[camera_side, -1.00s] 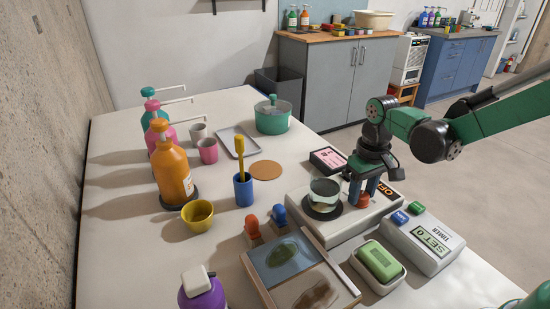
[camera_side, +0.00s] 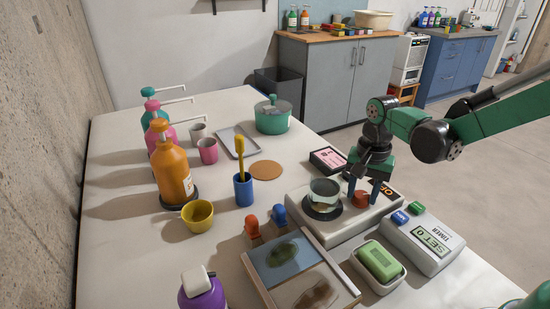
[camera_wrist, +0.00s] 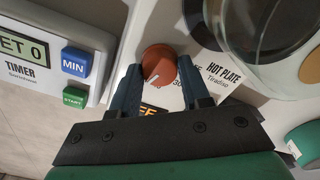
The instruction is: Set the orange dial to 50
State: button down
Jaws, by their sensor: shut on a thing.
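The orange dial (camera_wrist: 160,62) sits on the white hot plate unit (camera_side: 345,232). In the side view the dial (camera_side: 361,199) shows low between the fingers. My gripper (camera_wrist: 160,66) is shut on the dial, one finger on each side of it. In the side view my gripper (camera_side: 362,195) points down from above. The dial's white mark points toward the lower left in the wrist view. The dark display beside the dial shows orange letters that look like OFF, partly covered by a finger. Parts of the printed scale are hidden by the fingers.
A glass pot (camera_side: 324,192) stands on the plate just left of the dial. The timer (camera_side: 425,245) with a blue MIN button and a green START button lies to the right. A green soap bar in a dish (camera_side: 379,262) is in front.

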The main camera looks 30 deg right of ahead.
aim_at(362, 195)
jog(key=shift+m, duration=0.8)
jog(key=shift+c, duration=2.1)
grip_release()
jog(key=shift+r, duration=2.85)
